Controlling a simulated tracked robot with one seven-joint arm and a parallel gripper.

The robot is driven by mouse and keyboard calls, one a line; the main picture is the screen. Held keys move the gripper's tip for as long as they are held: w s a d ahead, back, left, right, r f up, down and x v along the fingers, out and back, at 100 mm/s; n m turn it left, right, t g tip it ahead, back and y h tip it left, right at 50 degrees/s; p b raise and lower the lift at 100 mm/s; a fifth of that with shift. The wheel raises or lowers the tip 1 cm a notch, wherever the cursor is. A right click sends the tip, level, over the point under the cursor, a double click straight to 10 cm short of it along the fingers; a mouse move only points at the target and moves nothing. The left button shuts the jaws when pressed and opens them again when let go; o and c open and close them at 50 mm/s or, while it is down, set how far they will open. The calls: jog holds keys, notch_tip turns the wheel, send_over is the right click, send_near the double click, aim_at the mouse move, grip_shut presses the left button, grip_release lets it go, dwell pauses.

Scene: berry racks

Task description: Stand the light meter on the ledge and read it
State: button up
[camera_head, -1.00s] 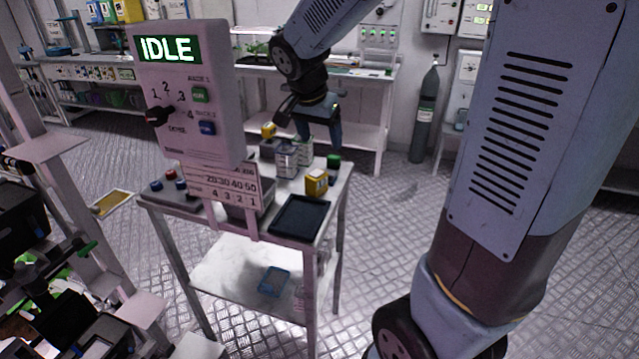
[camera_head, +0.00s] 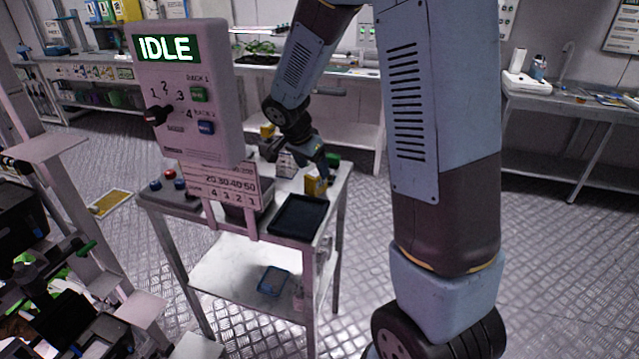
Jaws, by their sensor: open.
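A small yellow block-shaped item (camera_head: 313,188), possibly the light meter, stands on the right side of the cart top; its front face is too small to read. My gripper (camera_head: 325,176) is open, low over the cart and right beside this yellow item. My fingers partly cover it, and I cannot tell whether they touch it. I cannot tell for certain which surface is the ledge; pale flat plates (camera_head: 62,148) stick out from the rack at the left.
A control box reading IDLE (camera_head: 185,90) stands in front of the cart (camera_head: 262,238).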

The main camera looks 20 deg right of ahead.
aim_at(315, 173)
jog(key=shift+x, duration=3.05)
jog(key=shift+s+a, duration=0.1)
jog(key=shift+a, duration=0.1)
jog(key=c, duration=1.2)
